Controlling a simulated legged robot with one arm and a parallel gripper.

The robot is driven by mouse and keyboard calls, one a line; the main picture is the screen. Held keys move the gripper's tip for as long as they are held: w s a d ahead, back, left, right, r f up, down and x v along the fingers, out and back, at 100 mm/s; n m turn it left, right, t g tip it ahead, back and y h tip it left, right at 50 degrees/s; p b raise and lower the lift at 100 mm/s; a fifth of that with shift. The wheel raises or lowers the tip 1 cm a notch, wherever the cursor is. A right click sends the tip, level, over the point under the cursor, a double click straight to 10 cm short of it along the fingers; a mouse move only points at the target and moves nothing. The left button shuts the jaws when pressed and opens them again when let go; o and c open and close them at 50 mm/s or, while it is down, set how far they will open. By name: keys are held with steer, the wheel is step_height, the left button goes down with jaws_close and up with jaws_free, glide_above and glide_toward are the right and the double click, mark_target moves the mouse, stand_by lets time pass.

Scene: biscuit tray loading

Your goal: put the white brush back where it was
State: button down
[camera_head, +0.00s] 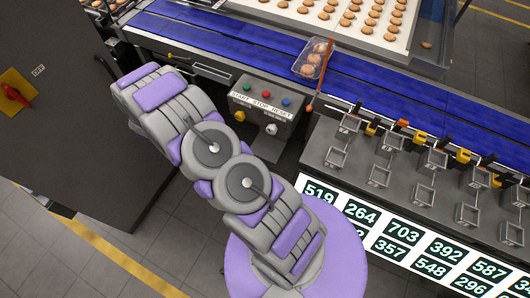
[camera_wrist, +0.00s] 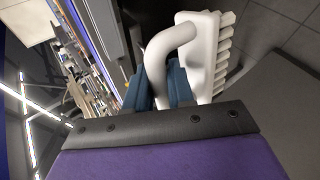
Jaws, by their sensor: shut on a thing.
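The white brush (camera_wrist: 203,45) is close up in the wrist view, with a thick curved handle and a row of pale bristles along its right side. My gripper (camera_wrist: 161,82) has blue-teal fingers and is shut on the brush's handle. The fingertips are partly hidden behind the handle. In the head view my arm reaches up and left towards the dark cabinet, and neither my gripper nor the brush can be made out there. I cannot make out an empty holder or resting place for the brush.
A dark cabinet (camera_head: 75,130) with a red switch (camera_head: 14,92) stands at left. A START/STOP/RESET box (camera_head: 262,108) sits before the blue conveyor (camera_head: 215,37). A clear tray (camera_head: 304,68) with biscuits is on the belt beside an orange bar (camera_head: 322,75).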

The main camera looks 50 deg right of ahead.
steer(key=s+d+f+m+g+h+b, duration=0.1)
steer(key=s+d+f+m+g, duration=0.15)
steer(key=s+f, duration=0.4)
steer(key=s+d+f+m+g+b, duration=0.1)
steer(key=s+d+f+m+g, duration=0.2)
steer(key=f, duration=0.7)
steer(key=s+d+f+m+g+h+b, duration=0.1)
steer(key=s+d+f+m+g, duration=0.15)
steer(key=s+f, duration=0.45)
steer(key=shift+t, duration=0.4)
steer(key=s+d+f, duration=0.1)
steer(key=d+f, duration=0.1)
steer(key=d, duration=0.2)
steer(key=s+d+f+b, duration=0.1)
steer(key=s+d+f, duration=0.1)
steer(key=d, duration=0.3)
steer(key=s+d+f+b, duration=0.1)
steer(key=d+f, duration=0.1)
steer(key=d, duration=0.3)
steer(key=shift+s+f, duration=0.15)
steer(key=shift+f, duration=0.15)
steer(key=c, duration=1)
jaws_free()
steer(key=shift+a+r, duration=0.1)
